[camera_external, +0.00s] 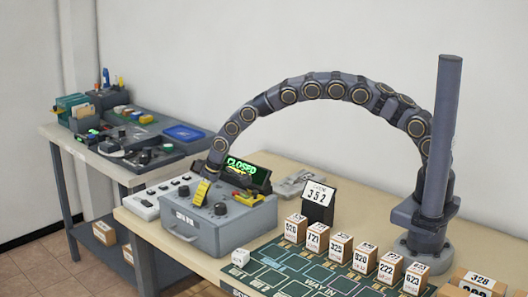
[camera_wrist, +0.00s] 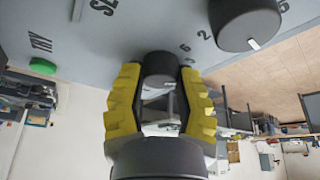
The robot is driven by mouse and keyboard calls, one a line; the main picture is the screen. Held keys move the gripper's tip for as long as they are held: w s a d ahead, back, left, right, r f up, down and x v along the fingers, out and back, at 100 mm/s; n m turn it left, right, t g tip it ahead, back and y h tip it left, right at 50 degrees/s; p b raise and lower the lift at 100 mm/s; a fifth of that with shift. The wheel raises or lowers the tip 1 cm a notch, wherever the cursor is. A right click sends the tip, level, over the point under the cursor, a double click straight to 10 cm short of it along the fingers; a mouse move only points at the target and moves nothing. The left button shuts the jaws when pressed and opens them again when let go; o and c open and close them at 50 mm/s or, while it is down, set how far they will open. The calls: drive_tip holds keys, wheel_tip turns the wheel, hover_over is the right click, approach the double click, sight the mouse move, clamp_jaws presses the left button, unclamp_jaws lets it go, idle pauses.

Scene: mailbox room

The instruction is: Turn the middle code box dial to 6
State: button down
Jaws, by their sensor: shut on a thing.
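The grey code box (camera_external: 190,234) stands on the wooden table in the external view, with dark dials on its top. My gripper (camera_external: 201,191), with yellow fingers, reaches down onto the box top. In the wrist view my gripper (camera_wrist: 158,85) is shut on a dark round dial (camera_wrist: 158,66), one finger on each side. I cannot tell for sure whether this is the middle dial. Its pointer and most of its number ring are hidden; a 6 and a 5 show at its right.
A dark dial (camera_external: 220,209) stands near my fingers. A green button (camera_wrist: 42,66) is marked TRY. A display reading CLOSED (camera_external: 242,172) is behind the box. A card reading 352 (camera_external: 318,197) and several numbered blocks (camera_external: 340,248) stand to the right.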

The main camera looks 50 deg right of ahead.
drive_tip(key=n+g+y, duration=0.1)
drive_tip(key=n, duration=0.3)
drive_tip(key=shift+w, duration=0.1)
drive_tip(key=shift+f+n+g+y, duration=0.1)
drive_tip(key=shift+n+g+y, duration=0.35)
drive_tip(key=shift+n, duration=1.15)
drive_tip(key=c, duration=0.6)
unclamp_jaws()
drive_tip(key=shift+v, duration=6.05)
